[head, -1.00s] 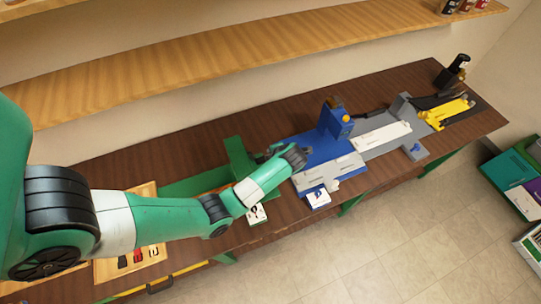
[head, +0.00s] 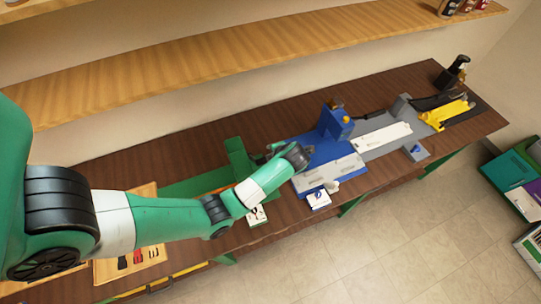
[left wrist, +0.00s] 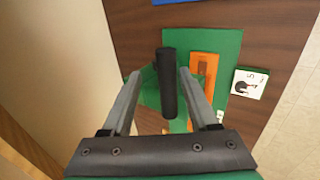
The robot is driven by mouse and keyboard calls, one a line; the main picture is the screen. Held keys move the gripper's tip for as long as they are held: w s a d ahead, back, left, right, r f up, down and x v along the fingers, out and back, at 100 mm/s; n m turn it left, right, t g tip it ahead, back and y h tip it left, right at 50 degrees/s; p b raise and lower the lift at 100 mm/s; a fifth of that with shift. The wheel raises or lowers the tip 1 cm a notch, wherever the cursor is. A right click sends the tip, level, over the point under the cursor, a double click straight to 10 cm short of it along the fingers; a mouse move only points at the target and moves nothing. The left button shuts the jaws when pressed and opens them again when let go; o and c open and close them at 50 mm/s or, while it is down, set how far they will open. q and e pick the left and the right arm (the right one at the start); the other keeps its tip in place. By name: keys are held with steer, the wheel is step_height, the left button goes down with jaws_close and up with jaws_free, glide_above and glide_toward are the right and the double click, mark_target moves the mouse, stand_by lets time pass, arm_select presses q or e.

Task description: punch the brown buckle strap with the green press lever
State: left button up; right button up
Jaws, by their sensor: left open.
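The green press (head: 238,154) stands on its green base (head: 180,188) at the left part of the bench. In the left wrist view, its black lever grip (left wrist: 167,85) points between the fingers of my left gripper (left wrist: 160,74). The gripper is open, with a finger on each side of the grip and gaps visible. An orange-brown piece, which looks like the buckle strap (left wrist: 204,66), lies on the green base (left wrist: 228,50) to the right of the grip. In the head view my arm hides most of the strap and the gripper's fingers. My right gripper is not in view.
A blue press (head: 335,122), a grey station and a yellow piece (head: 446,113) stand further right. A tray with tools (head: 130,265) is at the left front. A wooden shelf (head: 200,75) runs behind the bench.

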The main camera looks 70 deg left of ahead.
arm_select(q)
steer(key=shift+v, duration=2.2)
steer(key=shift+d, duration=0.1)
